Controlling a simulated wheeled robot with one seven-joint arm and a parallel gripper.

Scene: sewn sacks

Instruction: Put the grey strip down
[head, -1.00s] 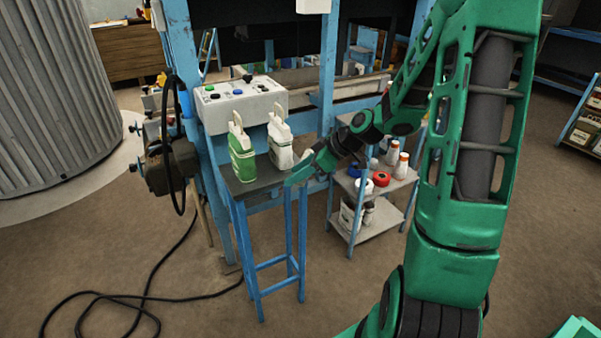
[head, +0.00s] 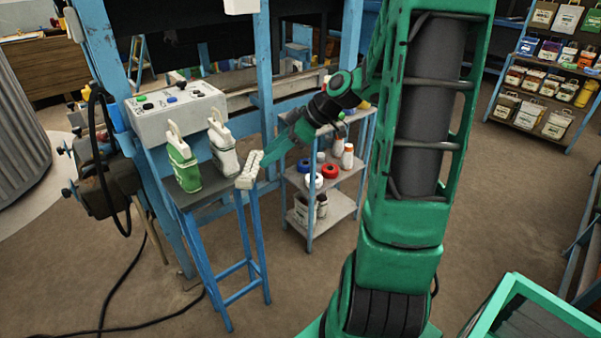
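The grey strip (head: 249,170) is a short, pale, knobbly bar in the head view, at the right end of the small table. My green gripper (head: 265,161) comes in from the right, with its fingertips at the strip's right side. The gripper appears shut on the strip and holds it at a slant. The small dark-topped blue table (head: 208,196) is just left of and behind the strip. I cannot tell whether the strip touches the tabletop. The fingers' far sides are hidden.
A green-and-white sack (head: 184,168) and a white sack (head: 223,150) stand upright on the table, left of the strip. A control box (head: 176,110) is behind them. A trolley (head: 327,207) with bottles and rolls stands close on the right. A green-rimmed crate (head: 497,300) is at lower right.

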